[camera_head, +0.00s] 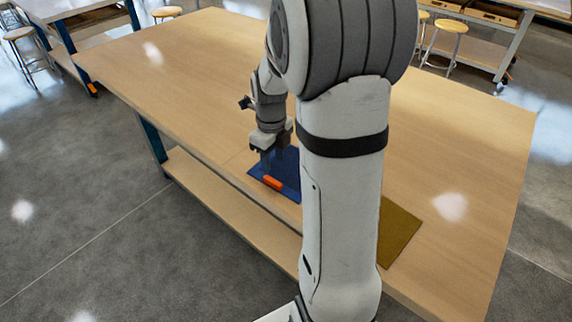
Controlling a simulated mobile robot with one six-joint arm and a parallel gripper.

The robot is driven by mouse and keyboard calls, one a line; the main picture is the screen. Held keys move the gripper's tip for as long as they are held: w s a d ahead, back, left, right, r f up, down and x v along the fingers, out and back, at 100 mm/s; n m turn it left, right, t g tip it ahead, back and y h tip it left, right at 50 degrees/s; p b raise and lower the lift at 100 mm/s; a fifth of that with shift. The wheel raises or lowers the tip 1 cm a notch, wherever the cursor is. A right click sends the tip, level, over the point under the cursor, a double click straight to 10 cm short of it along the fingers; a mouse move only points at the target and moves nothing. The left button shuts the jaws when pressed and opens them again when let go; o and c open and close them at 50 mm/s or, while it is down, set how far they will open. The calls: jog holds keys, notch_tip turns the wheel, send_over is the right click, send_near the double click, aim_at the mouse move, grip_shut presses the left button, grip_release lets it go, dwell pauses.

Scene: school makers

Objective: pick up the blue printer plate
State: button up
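The blue printer plate (288,187) lies flat on the wooden table, close to its front edge. It has an orange piece (272,184) at its near side. My arm hides its right part. My gripper (272,165) points down over the plate's left part, with its fingertips close above or at the orange piece. I cannot tell whether they touch it, and the finger gap is too small and partly hidden to read.
The wooden table (200,75) is largely bare to the left and at the back. A brown-yellow plate (397,232) lies right of my arm near the front edge. A lower shelf (225,205) runs under the table. Stools (447,40) and other benches stand behind.

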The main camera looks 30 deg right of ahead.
aim_at(273, 180)
notch_tip(273, 180, down, 8)
jog(key=shift+w+a+r+p, duration=0.1)
jog(key=shift+a+r+p, duration=0.05)
jog(key=shift+p, duration=0.75)
grip_shut()
